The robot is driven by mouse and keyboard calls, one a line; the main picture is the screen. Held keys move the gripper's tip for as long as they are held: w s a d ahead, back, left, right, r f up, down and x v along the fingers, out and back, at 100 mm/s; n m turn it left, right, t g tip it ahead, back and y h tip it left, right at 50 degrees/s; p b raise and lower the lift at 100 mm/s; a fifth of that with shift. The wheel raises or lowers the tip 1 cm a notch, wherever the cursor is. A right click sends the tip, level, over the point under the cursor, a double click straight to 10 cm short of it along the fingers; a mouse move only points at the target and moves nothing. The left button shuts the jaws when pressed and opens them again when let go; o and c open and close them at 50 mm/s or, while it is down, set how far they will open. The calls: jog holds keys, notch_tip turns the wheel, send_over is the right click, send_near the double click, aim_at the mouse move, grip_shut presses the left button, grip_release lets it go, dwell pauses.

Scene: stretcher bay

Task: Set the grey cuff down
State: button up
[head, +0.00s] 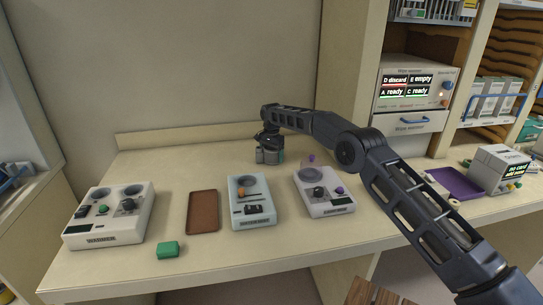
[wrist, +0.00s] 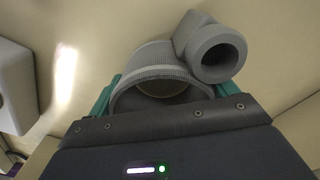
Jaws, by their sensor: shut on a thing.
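The grey cuff is a ribbed ring with a round side port; in the wrist view the cuff (wrist: 150,58) sits between my gripper's teal fingers (wrist: 162,92). In the head view my gripper (head: 270,150) is at the back middle of the counter, with the cuff (head: 262,157) in its jaws, partly hidden by them. The gripper is shut on the cuff. The cuff is at or just above the pale counter (head: 165,168); I cannot tell whether it touches.
A warmer unit (head: 92,228), a brown tray (head: 203,205) and two white consoles (head: 251,222) (head: 335,207) line the front. A green block (head: 168,248) lies near the front edge. A purple tray (head: 455,181) is at right. The back left counter is clear.

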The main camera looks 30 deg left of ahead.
jog(key=shift+f, duration=0.15)
jog(key=o, duration=0.9)
jog(key=shift+o, duration=0.2)
notch_tip(320, 180, up, 12)
